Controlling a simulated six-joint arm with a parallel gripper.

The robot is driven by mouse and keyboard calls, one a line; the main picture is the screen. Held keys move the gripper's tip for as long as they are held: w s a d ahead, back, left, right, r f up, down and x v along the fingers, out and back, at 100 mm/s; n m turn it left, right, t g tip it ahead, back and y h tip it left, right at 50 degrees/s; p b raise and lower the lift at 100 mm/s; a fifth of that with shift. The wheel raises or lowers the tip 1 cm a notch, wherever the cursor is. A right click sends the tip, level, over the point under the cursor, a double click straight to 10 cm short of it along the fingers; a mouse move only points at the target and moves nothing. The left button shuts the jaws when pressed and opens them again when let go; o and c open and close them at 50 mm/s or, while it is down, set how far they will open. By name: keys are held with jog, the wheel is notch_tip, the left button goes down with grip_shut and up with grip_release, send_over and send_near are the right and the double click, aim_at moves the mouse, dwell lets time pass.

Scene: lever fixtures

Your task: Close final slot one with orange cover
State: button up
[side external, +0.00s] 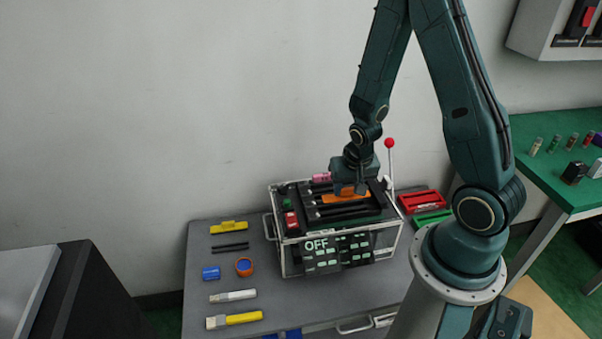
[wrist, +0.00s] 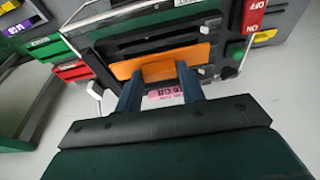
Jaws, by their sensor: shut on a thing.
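The orange cover (side external: 342,197) lies flat across the slotted black top of the fixture box (side external: 295,262). It also shows in the wrist view (wrist: 150,65) as an orange plate with a raised middle. My gripper (wrist: 160,80) is shut on this raised middle, with one finger on each side. In the side view my gripper (side external: 349,189) comes down onto the cover from above. Dark slots (wrist: 165,42) lie beside the cover. I cannot tell whether the cover is fully seated, as the fingers hide part of it.
A lever with a red ball (side external: 389,143) stands upright at the box's right. A pink label (side external: 321,177) lies behind the cover. Red and green trays (side external: 424,202) sit right of the box. Yellow, blue and white tools (side external: 233,295) lie on the table at left.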

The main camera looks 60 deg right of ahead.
aim_at(347, 198)
jog(key=shift+f, duration=1.6)
jog(key=shift+f, duration=1.15)
dwell(0.8)
jog(key=o, duration=1)
jog(key=shift+r, duration=0.2)
jog(key=shift+v, duration=1.45)
jog(key=shift+r, duration=3.35)
